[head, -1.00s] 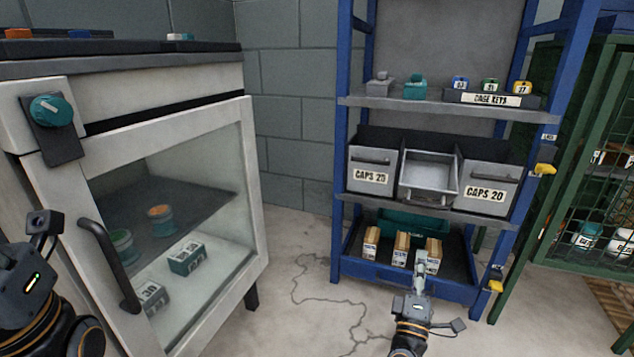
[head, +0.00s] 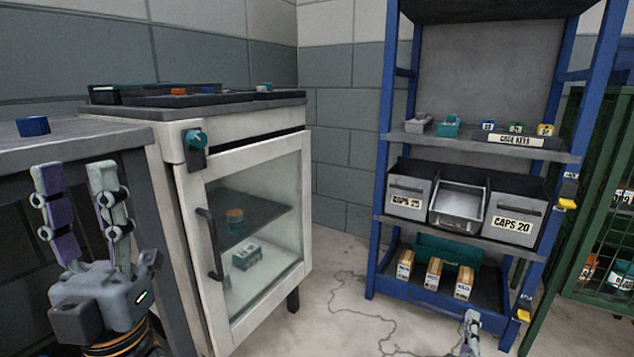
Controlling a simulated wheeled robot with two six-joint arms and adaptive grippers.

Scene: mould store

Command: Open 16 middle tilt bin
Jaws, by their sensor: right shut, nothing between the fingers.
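The middle tilt bin (head: 457,203) is in the row of grey bins on the blue rack's middle shelf. It is tipped forward, and its pale, empty-looking inside shows; its front label cannot be seen. A closed bin (head: 406,190) labelled CAPS is to its left, and a closed CAPS 20 bin (head: 513,219) is to its right. My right gripper (head: 471,322) is shut and empty, low at the bottom edge in front of the rack, well below the bin and apart from it. My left gripper (head: 75,175) is open and empty at the far left, pointing up.
A white glass-door cabinet (head: 180,222) stands left of the rack, beside a grey bench (head: 75,144) with a blue item. Small boxes (head: 433,273) stand on the rack's bottom shelf. A green mesh cage (head: 572,225) is at the right. Floor before the rack is clear.

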